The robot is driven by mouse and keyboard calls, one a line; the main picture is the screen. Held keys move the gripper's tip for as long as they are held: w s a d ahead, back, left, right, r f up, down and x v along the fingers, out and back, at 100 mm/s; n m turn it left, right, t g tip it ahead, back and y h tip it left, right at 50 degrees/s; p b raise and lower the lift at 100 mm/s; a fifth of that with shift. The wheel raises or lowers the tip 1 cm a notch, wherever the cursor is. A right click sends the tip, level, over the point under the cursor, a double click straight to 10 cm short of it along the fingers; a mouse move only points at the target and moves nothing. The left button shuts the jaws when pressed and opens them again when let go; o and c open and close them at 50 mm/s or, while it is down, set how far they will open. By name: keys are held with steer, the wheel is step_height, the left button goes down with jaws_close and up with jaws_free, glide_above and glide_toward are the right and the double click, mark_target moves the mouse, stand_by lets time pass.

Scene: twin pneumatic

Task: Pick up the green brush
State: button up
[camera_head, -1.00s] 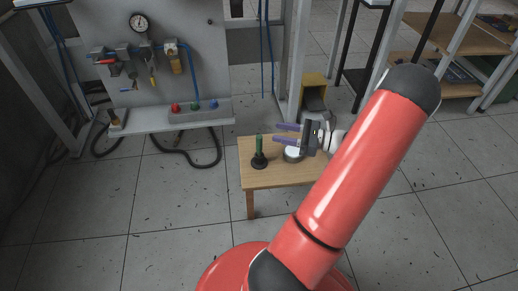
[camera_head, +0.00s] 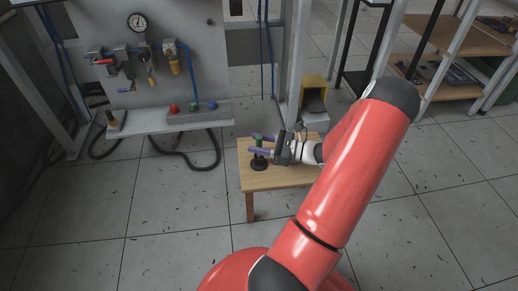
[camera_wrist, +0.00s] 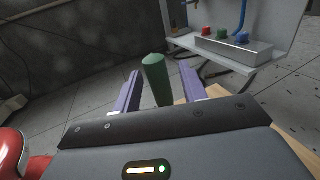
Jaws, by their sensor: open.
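The green brush (camera_head: 259,152) stands upright on a small wooden table, its round black base (camera_head: 259,164) on the tabletop. In the wrist view the green handle (camera_wrist: 156,76) rises between the two purple fingers. My gripper (camera_head: 257,143) is open, with its fingers reaching left on either side of the handle. In the wrist view my gripper (camera_wrist: 157,88) shows a gap between each finger and the handle. The brush's base is hidden in the wrist view by the gripper body.
The small wooden table (camera_head: 262,182) stands on a tiled floor. Behind it to the left is a grey panel (camera_head: 165,75) with a gauge, valves and a button box (camera_head: 197,113). A yellow-framed box (camera_head: 313,93) is behind the table. Wooden shelves (camera_head: 445,70) stand at the right.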

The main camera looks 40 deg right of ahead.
steer(key=shift+c, duration=0.4)
jaws_close()
step_height(320, 180, up, 20)
steer(key=p, duration=0.4)
steer(key=shift+p, duration=0.3)
